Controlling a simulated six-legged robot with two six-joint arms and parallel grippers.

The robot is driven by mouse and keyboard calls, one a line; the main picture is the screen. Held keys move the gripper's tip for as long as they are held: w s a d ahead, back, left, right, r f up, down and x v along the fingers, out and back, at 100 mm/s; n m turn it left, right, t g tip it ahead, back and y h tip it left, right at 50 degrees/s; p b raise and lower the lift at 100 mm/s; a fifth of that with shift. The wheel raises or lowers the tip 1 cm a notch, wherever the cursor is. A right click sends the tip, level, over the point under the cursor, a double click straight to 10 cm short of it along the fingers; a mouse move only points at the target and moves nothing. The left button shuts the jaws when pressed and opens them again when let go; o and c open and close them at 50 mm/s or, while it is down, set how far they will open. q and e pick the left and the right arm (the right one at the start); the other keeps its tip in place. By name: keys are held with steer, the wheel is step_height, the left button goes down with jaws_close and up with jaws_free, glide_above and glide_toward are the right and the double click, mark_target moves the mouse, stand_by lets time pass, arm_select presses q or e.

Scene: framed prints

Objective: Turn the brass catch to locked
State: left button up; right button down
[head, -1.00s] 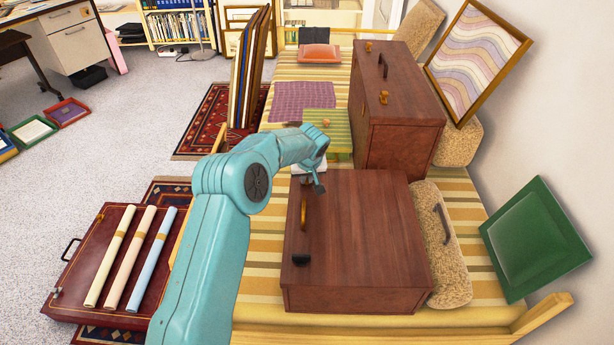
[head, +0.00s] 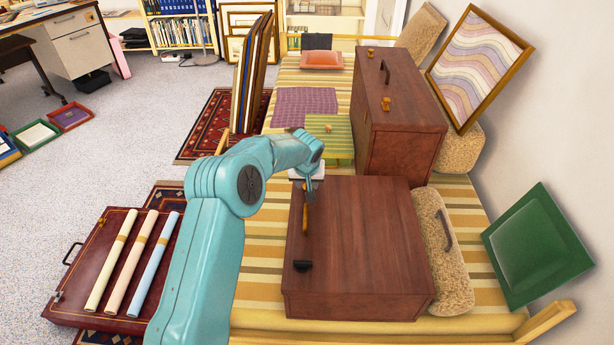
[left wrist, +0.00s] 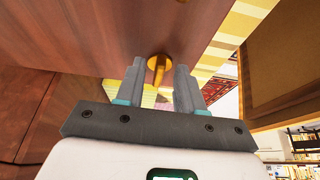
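The near dark-wood case (head: 365,250) lies on the striped bench cover. On its top, near the left edge, is an elongated brass catch (head: 305,226), with a black fitting (head: 302,265) nearer me. My left gripper (head: 310,195) is at the far end of the brass catch and partly hides it. In the left wrist view, the brass catch (left wrist: 158,66) has a round base and a short lever. It shows between the two open fingertips of the left gripper (left wrist: 160,70), with a gap on both sides. My right gripper is not in view.
A taller wooden case (head: 405,145) stands just behind, with brass fittings and a dark handle. A tan textured bolster (head: 445,265) lies right of the near case. A maroon portfolio with rolled prints (head: 75,275) lies at left. A green frame (head: 540,245) leans at the wall.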

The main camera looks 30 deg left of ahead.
arm_select(q)
steer(key=p+v, duration=0.2)
steer(key=v, duration=1.4)
steer(key=shift+d, duration=0.1)
